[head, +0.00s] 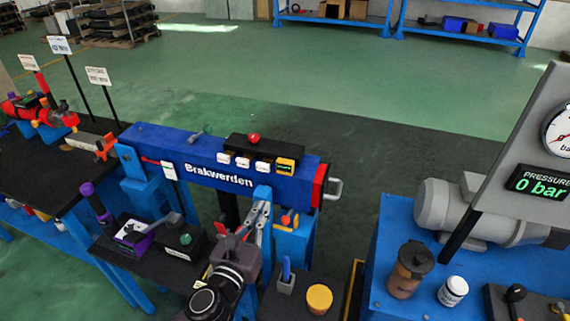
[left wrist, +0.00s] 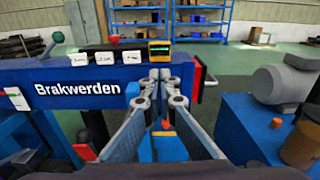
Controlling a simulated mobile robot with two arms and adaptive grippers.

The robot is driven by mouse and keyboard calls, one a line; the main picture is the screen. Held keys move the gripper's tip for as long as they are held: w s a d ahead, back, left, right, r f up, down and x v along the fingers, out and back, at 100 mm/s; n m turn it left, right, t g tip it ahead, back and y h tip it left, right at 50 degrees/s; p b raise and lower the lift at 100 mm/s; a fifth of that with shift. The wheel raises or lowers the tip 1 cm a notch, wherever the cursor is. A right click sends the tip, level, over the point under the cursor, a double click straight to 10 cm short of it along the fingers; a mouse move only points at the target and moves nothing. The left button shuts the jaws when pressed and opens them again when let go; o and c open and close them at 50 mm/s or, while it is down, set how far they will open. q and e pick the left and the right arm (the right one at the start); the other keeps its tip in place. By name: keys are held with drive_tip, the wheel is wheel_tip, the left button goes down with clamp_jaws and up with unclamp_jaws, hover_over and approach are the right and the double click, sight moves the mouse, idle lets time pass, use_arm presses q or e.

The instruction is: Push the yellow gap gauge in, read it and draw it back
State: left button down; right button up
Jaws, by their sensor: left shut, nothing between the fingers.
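A small yellow block with a dark face (head: 286,166), which looks like the gap gauge, sits on the front of the blue Brakwerden beam (head: 215,155), near its right end. It also shows in the left wrist view (left wrist: 159,50), just above my fingertips; its reading is too small to make out. My left gripper (head: 262,196) is shut and empty, pointing at the beam front just below and left of the yellow block. I cannot tell whether the tips touch the beam. In the left wrist view the gripper (left wrist: 162,76) shows the fingertips together. My right gripper is not in view.
An orange-topped part (head: 290,219) is close right of my fingers. A dark tray of tools (head: 140,240) stands at left, a yellow-lidded jar (head: 319,298) in front. The right bench holds a grey motor (head: 450,208) and a display reading 0 bar (head: 540,184).

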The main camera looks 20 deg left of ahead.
use_arm(q)
drive_tip(key=r, duration=0.1)
drive_tip(key=p, duration=0.2)
approach(284, 166)
drive_tip(key=w, duration=0.6)
drive_tip(key=shift+w+d, duration=0.15)
drive_tip(key=shift+w, duration=0.35)
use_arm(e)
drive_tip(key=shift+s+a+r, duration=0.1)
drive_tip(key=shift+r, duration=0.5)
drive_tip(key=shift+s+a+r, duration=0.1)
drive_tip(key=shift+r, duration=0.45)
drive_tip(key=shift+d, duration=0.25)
use_arm(q)
drive_tip(key=shift+w, duration=0.5)
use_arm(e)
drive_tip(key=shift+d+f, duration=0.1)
